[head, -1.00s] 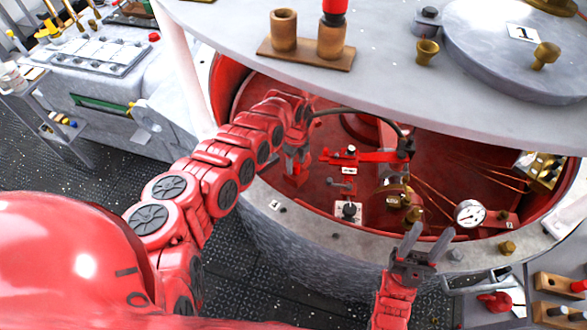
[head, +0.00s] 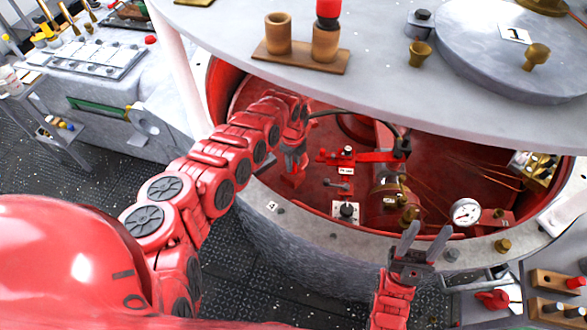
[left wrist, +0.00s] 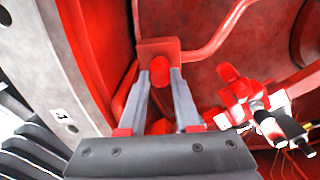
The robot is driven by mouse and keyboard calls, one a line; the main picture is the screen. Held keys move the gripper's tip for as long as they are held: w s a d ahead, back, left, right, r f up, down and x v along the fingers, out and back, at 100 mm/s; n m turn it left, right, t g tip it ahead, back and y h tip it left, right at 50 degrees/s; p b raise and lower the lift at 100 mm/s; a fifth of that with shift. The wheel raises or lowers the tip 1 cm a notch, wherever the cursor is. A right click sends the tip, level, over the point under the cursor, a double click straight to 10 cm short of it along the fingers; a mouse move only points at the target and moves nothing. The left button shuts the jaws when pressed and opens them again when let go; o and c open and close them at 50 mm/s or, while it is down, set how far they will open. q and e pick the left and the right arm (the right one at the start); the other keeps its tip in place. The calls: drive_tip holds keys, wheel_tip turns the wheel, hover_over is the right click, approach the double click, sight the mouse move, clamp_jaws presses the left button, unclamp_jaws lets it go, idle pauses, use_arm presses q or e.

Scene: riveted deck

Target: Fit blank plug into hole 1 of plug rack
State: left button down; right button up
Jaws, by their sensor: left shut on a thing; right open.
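My left gripper (head: 293,160) is down inside the red-lined round opening. In the left wrist view its two fingers (left wrist: 160,75) are closed on a small red rounded piece (left wrist: 160,71), which could be the blank plug. A red block (left wrist: 157,47) stands right behind that piece; I cannot tell whether they are joined. Two wooden racks with red-capped pieces, (head: 552,280) and (head: 550,309), are at the lower right edge, partly cut off. One may be the plug rack; no hole number is readable. My right gripper (head: 424,240) is open and empty at the opening's front rim.
A red valve-like assembly (head: 365,158) stands right of my left gripper, with a pressure gauge (head: 465,211) further right. The grey deck (head: 390,70) overhangs the opening. A wooden holder (head: 300,58) with two cups stands on it, one cup holding a red-topped piece.

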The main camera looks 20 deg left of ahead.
use_arm(q)
drive_tip(key=shift+r+p, duration=1.4)
drive_tip(key=shift+r, duration=0.5)
drive_tip(key=shift+d, duration=0.1)
